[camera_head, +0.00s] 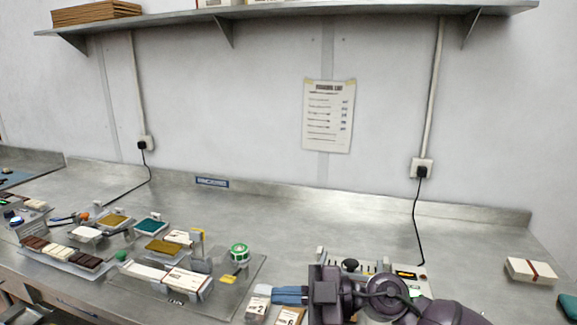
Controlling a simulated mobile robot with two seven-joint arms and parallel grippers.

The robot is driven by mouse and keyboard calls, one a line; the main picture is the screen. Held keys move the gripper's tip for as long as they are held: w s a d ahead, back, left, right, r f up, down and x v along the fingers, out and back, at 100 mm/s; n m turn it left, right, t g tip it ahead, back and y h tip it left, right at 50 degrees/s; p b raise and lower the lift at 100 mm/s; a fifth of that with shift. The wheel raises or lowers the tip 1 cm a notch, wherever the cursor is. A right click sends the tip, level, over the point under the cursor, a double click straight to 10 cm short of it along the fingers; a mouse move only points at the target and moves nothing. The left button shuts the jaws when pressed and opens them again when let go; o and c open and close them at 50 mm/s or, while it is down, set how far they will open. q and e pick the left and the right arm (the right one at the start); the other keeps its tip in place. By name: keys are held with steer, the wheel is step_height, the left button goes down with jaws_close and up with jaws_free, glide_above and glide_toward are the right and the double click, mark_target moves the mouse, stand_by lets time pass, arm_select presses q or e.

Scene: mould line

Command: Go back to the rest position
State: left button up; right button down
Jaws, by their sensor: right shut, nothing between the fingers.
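My right gripper (276,295) is low in the head view, right of the middle. Its dark purple arm comes in from the bottom right. Its blue fingers point left, are closed together and hold nothing. They are above or beside small white-and-brown packets (258,302) at the bench's front; I cannot tell whether they touch. My left gripper is not in view.
A steel bench (330,215) runs along the wall. A clear board (230,300) with boxes and a green-and-white roll (239,252) lies left of the gripper. A device with a black cord (410,277) stands behind my arm. A white box (531,271) is far right.

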steer(key=w+d+r+m+t+h, duration=0.2)
steer(key=d+r+m+t+h, duration=0.15)
steer(key=d+m+t, duration=0.85)
steer(key=s+d+f+m+t+h, duration=0.2)
steer(key=d+f+m+t+h, duration=0.3)
steer(key=d+f+m+h, duration=0.7)
steer(key=s+d+f+g+h, duration=0.3)
steer(key=s+f+g+h, duration=0.2)
steer(key=s+f+g, duration=0.4)
steer(key=s+d+f+g+y, duration=0.1)
steer(key=s+f+g, duration=0.15)
steer(key=s, duration=0.55)
steer(key=s+f+g+y, duration=0.1)
steer(key=s+g, duration=0.2)
steer(key=s, duration=0.4)
steer(key=w+f+n+t, duration=0.1)
steer(key=w+f+t, duration=0.6)
steer(key=f, duration=0.3)
steer(key=shift+w+d+f+t+y, duration=0.15)
steer(key=shift+w+t+y, duration=0.2)
steer(key=shift+t, duration=0.2)
